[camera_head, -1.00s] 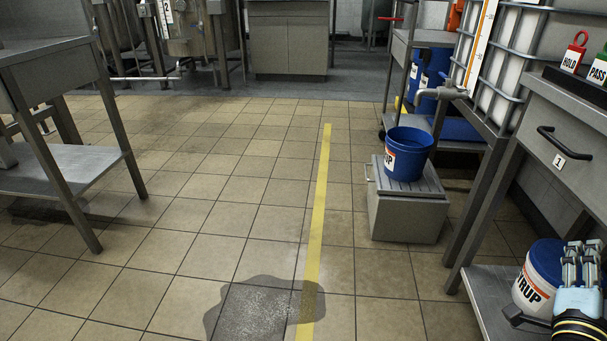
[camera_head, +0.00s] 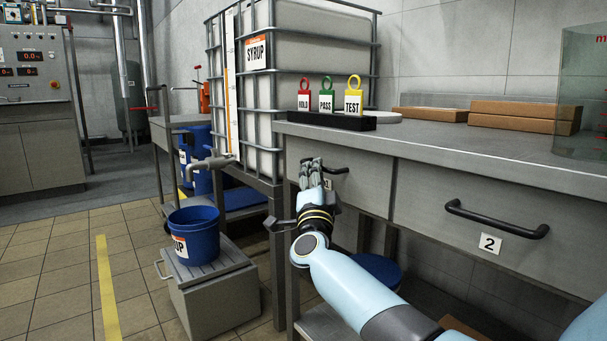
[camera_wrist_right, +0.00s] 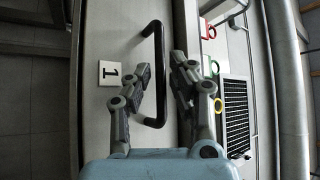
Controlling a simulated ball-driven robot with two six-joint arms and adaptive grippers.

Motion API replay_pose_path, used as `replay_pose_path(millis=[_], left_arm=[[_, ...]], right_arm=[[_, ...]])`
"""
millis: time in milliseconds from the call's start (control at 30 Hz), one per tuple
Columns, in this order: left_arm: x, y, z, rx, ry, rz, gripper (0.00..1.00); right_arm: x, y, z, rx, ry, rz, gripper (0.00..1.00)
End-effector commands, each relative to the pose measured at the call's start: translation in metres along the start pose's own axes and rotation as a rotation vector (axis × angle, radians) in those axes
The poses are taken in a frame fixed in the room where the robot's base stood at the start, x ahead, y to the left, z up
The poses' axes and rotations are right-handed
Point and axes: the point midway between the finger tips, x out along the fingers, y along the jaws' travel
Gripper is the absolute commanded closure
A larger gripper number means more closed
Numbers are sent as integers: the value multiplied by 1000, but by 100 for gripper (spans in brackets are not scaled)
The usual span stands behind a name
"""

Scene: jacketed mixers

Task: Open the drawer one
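Drawer one (camera_head: 366,196) is the grey left drawer under the bench top, and its front looks flush and closed. Its dark bar handle (camera_head: 340,170) is partly hidden behind my right gripper (camera_head: 312,170) in the head view. In the right wrist view the label "1" (camera_wrist_right: 110,74) sits beside the black handle (camera_wrist_right: 158,38). There my right gripper (camera_wrist_right: 162,72) has its fingers apart, one on each side of the handle. A gap shows at the right finger; I cannot tell whether the left finger touches the handle. My left gripper is not in view.
Drawer two (camera_head: 440,229) with its handle is to the right. Red, green and yellow tags (camera_head: 326,101) stand in a black holder on the bench. A caged syrup tank (camera_head: 305,50) and a blue bucket (camera_head: 194,238) on a grey step box (camera_head: 214,290) are left. Floor is clear farther left.

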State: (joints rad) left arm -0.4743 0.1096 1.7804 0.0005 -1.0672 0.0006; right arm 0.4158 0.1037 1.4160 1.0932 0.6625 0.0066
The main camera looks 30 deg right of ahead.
Motion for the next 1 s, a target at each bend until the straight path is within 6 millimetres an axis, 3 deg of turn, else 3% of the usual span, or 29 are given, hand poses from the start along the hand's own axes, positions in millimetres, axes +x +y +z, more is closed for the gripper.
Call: replay_pose_path(millis=[200,533,700,1000], left_arm=[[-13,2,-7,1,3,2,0],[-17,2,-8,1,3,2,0],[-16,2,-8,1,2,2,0],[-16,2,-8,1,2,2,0]], right_arm=[[24,1,1,-2,0,0,79],[28,0,0,-1,-1,1,79],[28,1,0,-1,-1,1,100],[27,2,1,-2,-2,2,100]])
